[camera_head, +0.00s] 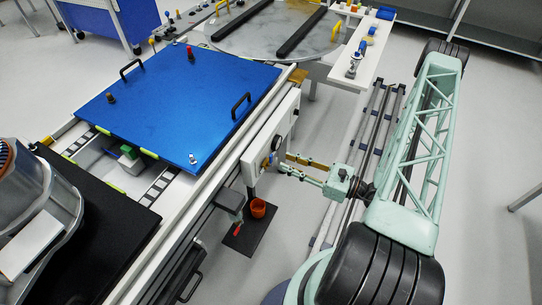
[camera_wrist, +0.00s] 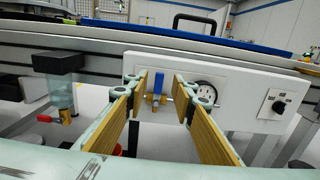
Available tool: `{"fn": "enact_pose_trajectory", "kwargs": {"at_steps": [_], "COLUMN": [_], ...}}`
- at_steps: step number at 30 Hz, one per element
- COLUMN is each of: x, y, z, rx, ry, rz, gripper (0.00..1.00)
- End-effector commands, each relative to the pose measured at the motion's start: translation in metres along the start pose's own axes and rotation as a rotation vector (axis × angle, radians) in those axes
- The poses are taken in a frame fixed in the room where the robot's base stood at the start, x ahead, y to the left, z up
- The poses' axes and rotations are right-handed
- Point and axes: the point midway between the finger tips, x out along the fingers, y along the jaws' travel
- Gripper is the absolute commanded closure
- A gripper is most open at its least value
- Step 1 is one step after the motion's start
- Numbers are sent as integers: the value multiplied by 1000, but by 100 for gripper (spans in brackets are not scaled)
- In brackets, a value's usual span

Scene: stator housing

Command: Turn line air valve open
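A valve with a blue lever handle (camera_wrist: 158,82) and a brass body (camera_wrist: 154,99) sits on the front of a white panel (camera_wrist: 228,84). The lever stands upright in the wrist view. My gripper (camera_wrist: 160,79) is open, with its two tan-padded fingers spread on either side of the lever; the gap between them looks empty, and I cannot tell if either finger touches it. In the head view my gripper (camera_head: 284,169) reaches in from the right, close to the panel (camera_head: 278,135). The valve is too small to make out clearly there.
A round gauge (camera_wrist: 208,93) and a black rotary switch (camera_wrist: 278,105) are right of the valve. A red-handled fitting (camera_wrist: 45,118) hangs under a black block (camera_wrist: 58,63) at left. An orange cup (camera_head: 258,208) stands on a dark floor mat (camera_head: 240,240) below.

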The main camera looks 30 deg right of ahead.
Motion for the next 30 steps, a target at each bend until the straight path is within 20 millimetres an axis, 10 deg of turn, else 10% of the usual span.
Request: {"fn": "enact_pose_trajectory", "kwargs": {"at_steps": [30], "x": [69], "y": [0], "z": [0], "rx": [0], "ry": [0], "rz": [1], "gripper": [76]}}
